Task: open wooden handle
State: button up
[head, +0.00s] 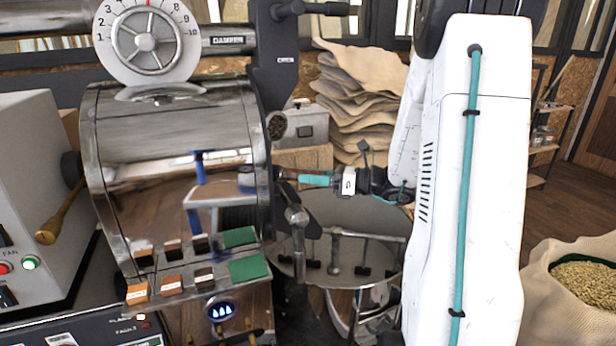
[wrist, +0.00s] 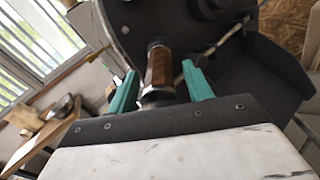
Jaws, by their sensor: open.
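The wooden handle (wrist: 159,68) is a brown cylinder with metal ends, seen in the wrist view. It stands between the two teal fingers of my gripper (wrist: 160,76), with a visible gap on each side. In the head view my gripper (head: 308,180) is at the right front side of the shiny roaster drum (head: 180,150). A small brown part of the handle (head: 288,173) shows there, just left of the teal fingertips. The rest of it is hidden by the fingers. My gripper is open around the handle and not closed on it.
A round metal cooling tray (head: 355,215) with stirring arms lies below my gripper. A lever (head: 297,215) hangs just beside it. Stacked sacks (head: 365,100) stand behind. Another wooden-handled lever (head: 62,215) is at the left. A bean sack (head: 575,295) is at the right.

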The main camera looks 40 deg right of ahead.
jog(key=shift+w+a, duration=0.45)
jog(key=shift+w, duration=0.05)
